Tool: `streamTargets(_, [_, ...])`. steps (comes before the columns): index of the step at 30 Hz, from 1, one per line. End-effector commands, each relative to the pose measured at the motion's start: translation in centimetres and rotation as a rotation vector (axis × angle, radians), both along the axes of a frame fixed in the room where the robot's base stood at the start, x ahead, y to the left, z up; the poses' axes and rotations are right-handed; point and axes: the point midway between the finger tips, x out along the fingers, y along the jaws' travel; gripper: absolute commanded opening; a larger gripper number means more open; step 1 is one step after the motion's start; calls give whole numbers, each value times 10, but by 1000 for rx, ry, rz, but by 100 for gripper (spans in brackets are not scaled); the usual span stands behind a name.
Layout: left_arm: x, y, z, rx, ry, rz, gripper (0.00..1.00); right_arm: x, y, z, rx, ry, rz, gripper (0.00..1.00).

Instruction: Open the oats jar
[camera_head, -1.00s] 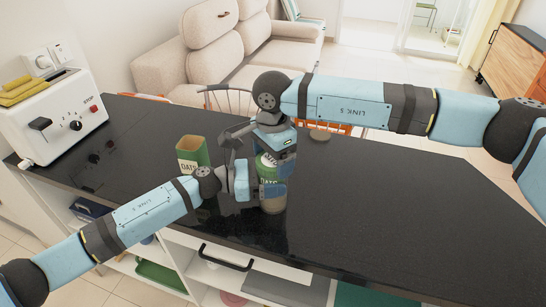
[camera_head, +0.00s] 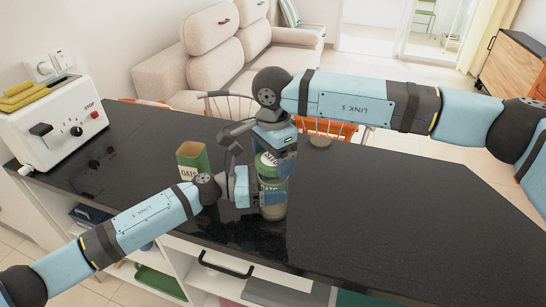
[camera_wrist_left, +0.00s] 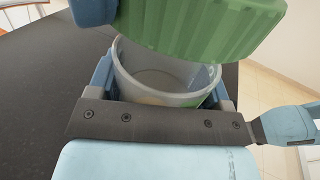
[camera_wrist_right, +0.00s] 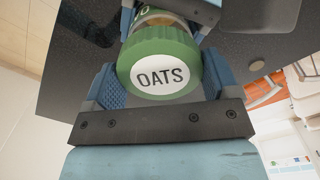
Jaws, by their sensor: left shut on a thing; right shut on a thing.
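The oats jar (camera_head: 273,207) is a clear jar with a green label, standing near the counter's front edge. My left gripper (camera_head: 258,192) is shut around its body. In the left wrist view the jar's open rim (camera_wrist_left: 165,85) shows, and its inside looks empty as far as I see. The green ribbed lid (camera_wrist_left: 195,25) is off the rim, just above it and tilted in that view. My right gripper (camera_head: 268,150) is shut on the lid from above. In the right wrist view the lid's white OATS face (camera_wrist_right: 162,78) sits between the fingers.
A green OATS carton (camera_head: 192,160) stands behind my left wrist. A white toaster (camera_head: 55,120) is at the left end of the black counter (camera_head: 390,215). A small round tan thing (camera_head: 320,139) lies at the back. The counter's right side is clear.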

Motion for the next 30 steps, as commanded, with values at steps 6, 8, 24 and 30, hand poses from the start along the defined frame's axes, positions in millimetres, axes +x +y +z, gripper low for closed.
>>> streamTargets(6, [0,0,0,0,1,-1,6,1,0,13,1,-3,0,53])
streamTargets(8, [0,0,0,0,1,-1,6,0,0,21,0,-2,0,53])
streamTargets(24, [0,0,0,0,0,-1,100,0,0,40,0,0,0,53])
streamTargets(30, [0,1,0,0,0,0,100,0,0,40,0,0,0,53])
